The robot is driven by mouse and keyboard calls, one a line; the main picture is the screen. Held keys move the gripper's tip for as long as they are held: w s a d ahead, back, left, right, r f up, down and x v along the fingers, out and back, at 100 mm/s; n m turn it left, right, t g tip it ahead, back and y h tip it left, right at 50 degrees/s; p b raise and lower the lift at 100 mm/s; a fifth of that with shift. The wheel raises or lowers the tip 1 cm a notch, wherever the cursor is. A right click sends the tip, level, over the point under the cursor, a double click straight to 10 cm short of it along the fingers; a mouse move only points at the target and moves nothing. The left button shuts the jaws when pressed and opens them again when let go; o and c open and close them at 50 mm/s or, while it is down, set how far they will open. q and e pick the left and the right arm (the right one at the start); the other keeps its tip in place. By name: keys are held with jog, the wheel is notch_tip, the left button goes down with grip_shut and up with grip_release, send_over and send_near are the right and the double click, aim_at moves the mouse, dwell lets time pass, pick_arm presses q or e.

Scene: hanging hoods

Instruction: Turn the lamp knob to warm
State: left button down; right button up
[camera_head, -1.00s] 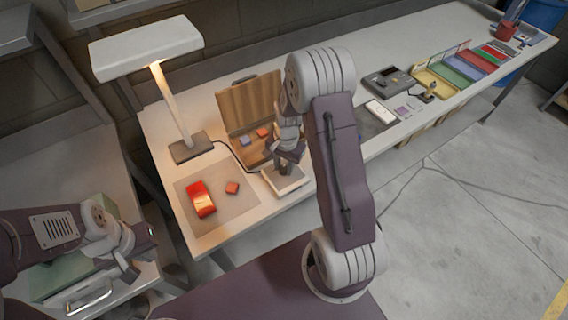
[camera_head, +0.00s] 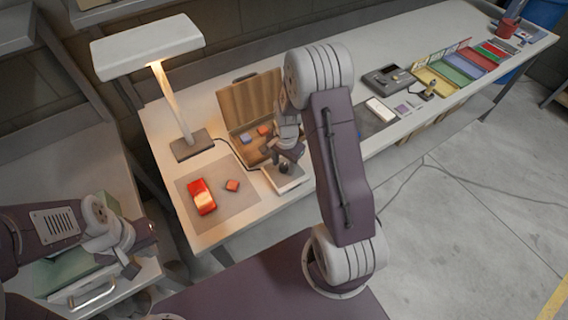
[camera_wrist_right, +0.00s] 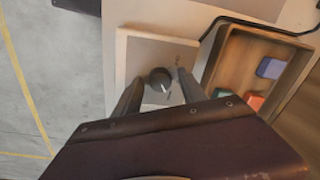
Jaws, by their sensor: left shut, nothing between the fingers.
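The dark round lamp knob (camera_wrist_right: 160,80) stands on a pale control box (camera_wrist_right: 124,50) in the right wrist view. It has a light pointer mark towards the lower right. Small lettering beside it is too small to read. In the head view the box (camera_head: 287,187) sits at the table's front edge. My right gripper (camera_wrist_right: 160,85) is open, with one finger on each side of the knob and gaps visible between. It also shows above the box in the head view (camera_head: 284,160). My left gripper (camera_head: 143,252) is shut and empty, far left. The desk lamp (camera_head: 148,45) glows warm.
An open wooden case (camera_head: 250,105) with small blocks stands behind the box. A red toy car (camera_head: 201,197) and a red block (camera_head: 232,185) lie on a grey mat (camera_head: 235,208). A cable runs from the lamp base (camera_head: 191,145) towards the box.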

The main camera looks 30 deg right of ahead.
aim_at(285, 167)
notch_tip(285, 167, up, 9)
jog(key=shift+s, duration=0.25)
dwell(0.3)
dwell(0.4)
jog(key=s+a+r+n, duration=0.1)
jog(key=s+a+n, duration=0.6)
jog(key=s+n, duration=0.5)
jog(key=shift+s+a+t, duration=0.15)
jog(key=shift+t, duration=0.15)
